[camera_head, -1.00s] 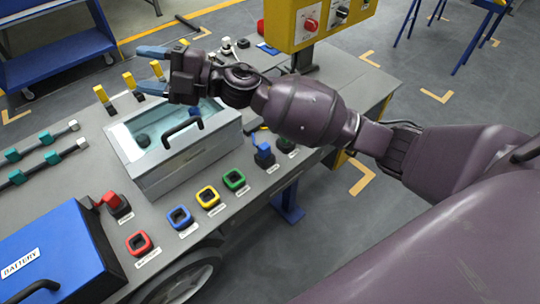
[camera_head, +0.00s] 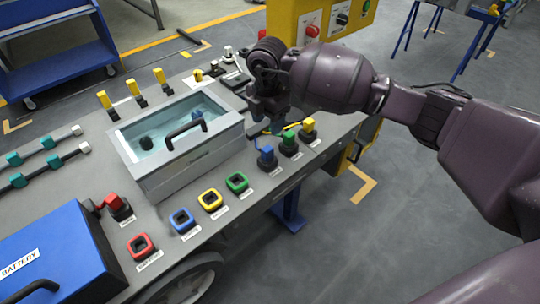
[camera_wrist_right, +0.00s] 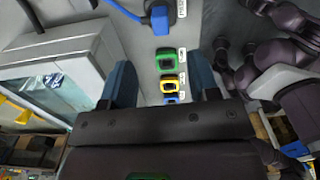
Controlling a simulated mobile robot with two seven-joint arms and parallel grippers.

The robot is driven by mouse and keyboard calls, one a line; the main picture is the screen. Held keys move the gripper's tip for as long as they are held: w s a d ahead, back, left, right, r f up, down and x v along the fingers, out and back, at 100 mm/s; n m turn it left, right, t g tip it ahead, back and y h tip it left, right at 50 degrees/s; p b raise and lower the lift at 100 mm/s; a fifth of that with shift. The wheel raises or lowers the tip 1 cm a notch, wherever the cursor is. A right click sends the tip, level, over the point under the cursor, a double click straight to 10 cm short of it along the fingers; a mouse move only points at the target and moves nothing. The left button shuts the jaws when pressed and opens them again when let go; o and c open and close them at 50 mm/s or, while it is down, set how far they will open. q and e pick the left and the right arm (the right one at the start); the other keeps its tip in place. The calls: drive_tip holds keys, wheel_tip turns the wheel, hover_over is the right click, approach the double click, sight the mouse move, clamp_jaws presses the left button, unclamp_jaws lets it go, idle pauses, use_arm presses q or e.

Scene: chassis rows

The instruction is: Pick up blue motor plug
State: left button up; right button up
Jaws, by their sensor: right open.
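The blue motor plug (camera_head: 266,155) stands upright in a dark base near the right front edge of the workbench, right of the glass-topped box. In the right wrist view the blue plug (camera_wrist_right: 160,18) shows at the top edge, with a blue cable running to it. My right gripper (camera_head: 263,120) points down just behind the plug, beside the box, and is empty. The right wrist view shows its two fingers spread apart, the gripper (camera_wrist_right: 163,82) open, with the plug outside the gap. My left gripper is not in view.
A green plug (camera_head: 288,140) and a yellow plug (camera_head: 308,127) stand close to the right. The glass-topped box (camera_head: 190,165) with a black handle lies to the left. Coloured sockets, including a blue one (camera_head: 182,219), line the front edge. A yellow control box (camera_head: 285,20) rises behind.

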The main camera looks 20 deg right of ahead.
sight(267, 148)
drive_tip(key=shift+f+m, duration=0.2)
drive_tip(key=shift+m, duration=0.1)
wheel_tip(267, 148, down, 5)
drive_tip(key=shift+s+r+b, duration=0.1)
drive_tip(key=shift+b, duration=0.7)
drive_tip(key=shift+f, duration=0.6)
wheel_tip(267, 148, down, 4)
drive_tip(key=shift+a+f+b, duration=0.1)
drive_tip(key=shift+f+b, duration=0.15)
drive_tip(key=shift+b, duration=0.9)
drive_tip(key=shift+f, duration=0.1)
drive_tip(key=shift+r, duration=0.2)
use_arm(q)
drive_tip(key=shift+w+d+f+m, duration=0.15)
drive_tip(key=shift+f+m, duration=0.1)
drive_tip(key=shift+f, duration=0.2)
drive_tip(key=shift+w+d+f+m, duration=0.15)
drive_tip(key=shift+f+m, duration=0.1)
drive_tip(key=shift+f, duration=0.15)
use_arm(e)
drive_tip(key=c, duration=1)
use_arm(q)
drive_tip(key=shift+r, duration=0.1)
use_arm(e)
drive_tip(key=shift+r, duration=0.1)
